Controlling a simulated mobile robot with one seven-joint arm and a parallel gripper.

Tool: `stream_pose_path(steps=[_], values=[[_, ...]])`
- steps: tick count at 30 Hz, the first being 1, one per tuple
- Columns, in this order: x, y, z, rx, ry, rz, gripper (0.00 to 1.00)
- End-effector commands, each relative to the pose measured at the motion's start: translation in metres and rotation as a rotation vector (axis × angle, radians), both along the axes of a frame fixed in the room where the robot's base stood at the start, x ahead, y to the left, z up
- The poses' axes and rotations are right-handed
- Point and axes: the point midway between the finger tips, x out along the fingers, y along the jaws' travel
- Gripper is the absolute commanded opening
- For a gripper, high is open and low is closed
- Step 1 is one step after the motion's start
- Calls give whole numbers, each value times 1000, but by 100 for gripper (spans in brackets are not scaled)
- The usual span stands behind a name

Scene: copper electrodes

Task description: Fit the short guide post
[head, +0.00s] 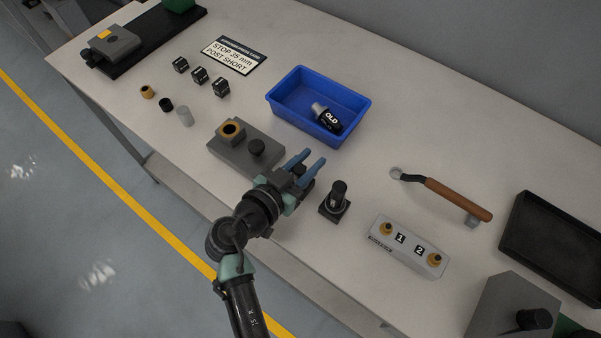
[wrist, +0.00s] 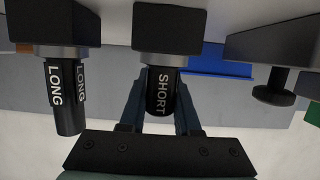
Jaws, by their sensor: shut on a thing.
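In the wrist view, which is upside down, the short guide post (wrist: 162,90) is black with white SHORT lettering. It sits between my gripper's fingers (wrist: 160,108), which are shut on it. Its grey collar meets a dark block (wrist: 170,28), apparently its stand. In the head view my gripper (head: 308,162) mostly hides this post. The long guide post (head: 338,190) stands upright on a square black base to the right; its LONG lettering shows in the wrist view (wrist: 64,98). The grey fixture block (head: 225,147), left of my gripper, carries a bronze ring (head: 232,130) and a dark knob (head: 257,147).
A blue bin (head: 290,120) behind my gripper holds a part marked OLD (head: 330,117). A sign (head: 234,55) reads "STOP 35 mm POST SHORT". Small parts lie left.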

Motion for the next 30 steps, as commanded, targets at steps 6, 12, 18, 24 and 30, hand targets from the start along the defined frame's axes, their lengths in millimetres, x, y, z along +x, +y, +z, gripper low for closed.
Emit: stream_pose_path(steps=[6, 12, 18, 24, 30], values=[[1, 0, 8, 1, -6, 0, 0], [1, 0, 44, 2, -9, 0, 0], [1, 0, 82, 2, -8, 0, 0], [0, 0, 100, 1, -4, 0, 0], [0, 0, 102, 0, -2, 0, 0]])
